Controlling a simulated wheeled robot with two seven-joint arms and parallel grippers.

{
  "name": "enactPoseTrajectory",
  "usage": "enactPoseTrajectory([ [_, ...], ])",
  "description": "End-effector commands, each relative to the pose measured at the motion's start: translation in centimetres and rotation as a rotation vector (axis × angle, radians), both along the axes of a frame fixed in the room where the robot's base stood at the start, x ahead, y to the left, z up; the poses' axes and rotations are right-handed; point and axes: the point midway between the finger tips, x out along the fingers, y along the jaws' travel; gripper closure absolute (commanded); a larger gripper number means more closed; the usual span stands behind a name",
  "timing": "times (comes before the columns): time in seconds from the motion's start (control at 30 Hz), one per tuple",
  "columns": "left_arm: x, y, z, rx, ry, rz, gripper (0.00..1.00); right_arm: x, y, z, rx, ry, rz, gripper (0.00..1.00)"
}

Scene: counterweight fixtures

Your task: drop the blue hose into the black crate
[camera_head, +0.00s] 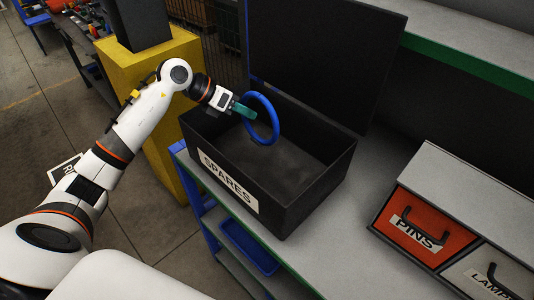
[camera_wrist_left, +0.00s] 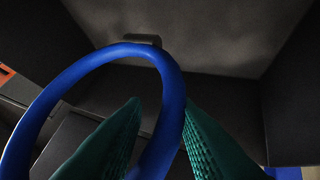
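The blue hose (camera_head: 274,118) is a closed ring. It hangs in the air at the left part of the black crate's opening. The black crate (camera_head: 308,199) has a "SPARES" label and a raised lid at the back. My left gripper (camera_head: 246,111), with green fingers, is at the left side of the ring, over the crate's left end. In the left wrist view the hose (camera_wrist_left: 172,95) runs between the two green fingers (camera_wrist_left: 162,108), which are shut on it. The visible crate floor looks empty. My right gripper is not in view.
The crate stands on a grey bench (camera_head: 345,262). A cabinet with a red "PINS" drawer (camera_head: 425,232) is at the right. A yellow pedestal (camera_head: 150,80) stands behind my left arm. The raised lid (camera_head: 325,65) bounds the back; a green-edged shelf (camera_head: 470,70) is at upper right.

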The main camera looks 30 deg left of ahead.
Motion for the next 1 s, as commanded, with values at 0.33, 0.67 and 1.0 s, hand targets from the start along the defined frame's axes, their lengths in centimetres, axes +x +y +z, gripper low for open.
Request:
enactPoseTrajectory([
  [0.33,-0.1,0.1,0.1,0.0,-0.001,0.001,0.6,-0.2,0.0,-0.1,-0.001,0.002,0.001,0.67],
  [0.67,-2.5,3.2,3.2,0.005,-0.003,0.003,0.6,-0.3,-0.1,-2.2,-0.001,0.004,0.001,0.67],
  [1.0,-5.4,6.3,7.2,0.001,0.0,0.002,0.6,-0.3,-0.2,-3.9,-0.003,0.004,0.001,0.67],
])
